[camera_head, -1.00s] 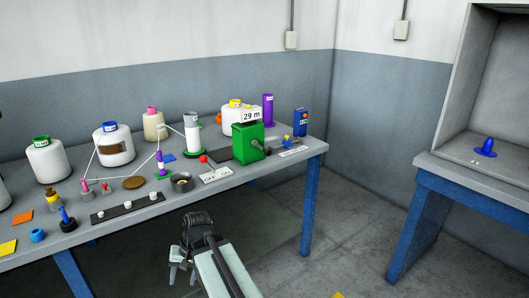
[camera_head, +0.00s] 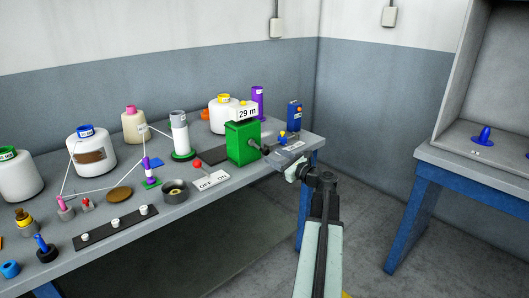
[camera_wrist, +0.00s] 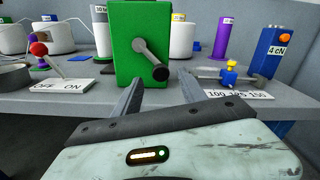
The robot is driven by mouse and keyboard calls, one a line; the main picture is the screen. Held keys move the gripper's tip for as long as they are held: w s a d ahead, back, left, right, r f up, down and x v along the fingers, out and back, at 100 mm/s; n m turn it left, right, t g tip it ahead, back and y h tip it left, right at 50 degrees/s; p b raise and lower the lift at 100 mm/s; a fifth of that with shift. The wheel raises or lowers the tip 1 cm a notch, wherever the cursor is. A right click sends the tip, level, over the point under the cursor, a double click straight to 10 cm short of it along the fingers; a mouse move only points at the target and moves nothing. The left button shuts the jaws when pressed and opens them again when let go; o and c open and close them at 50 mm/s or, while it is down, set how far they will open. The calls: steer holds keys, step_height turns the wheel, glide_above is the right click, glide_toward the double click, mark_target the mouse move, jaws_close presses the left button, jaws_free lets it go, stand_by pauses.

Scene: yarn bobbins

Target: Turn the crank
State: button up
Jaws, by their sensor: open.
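The crank (camera_wrist: 151,60) is a grey arm with a black knob on the front of the green box (camera_wrist: 125,25). In the head view the crank (camera_head: 260,147) sticks out of the right side of the green box (camera_head: 241,142), which bears a "29 m" sign (camera_head: 243,112). My gripper (camera_wrist: 159,84) is open and empty. In the wrist view its two fingers point at the box, with the crank knob between and just above their tips. In the head view my gripper (camera_head: 292,171) is at the table's front right edge. I cannot tell whether a finger touches the knob.
A red-knobbed lever (camera_wrist: 40,50) with an OFF/ON plate (camera_wrist: 63,85) is left of the box. A small yellow and blue slider (camera_wrist: 230,74) with a number scale and a blue box (camera_wrist: 273,52) are to the right. The floor right of the table is clear.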

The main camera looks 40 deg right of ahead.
mark_target(267, 152)
steer(key=w, duration=0.6)
steer(key=shift+w+d, duration=0.15)
steer(key=shift+d, duration=0.05)
steer(key=shift+c, duration=0.3)
jaws_close()
stand_by(0.7)
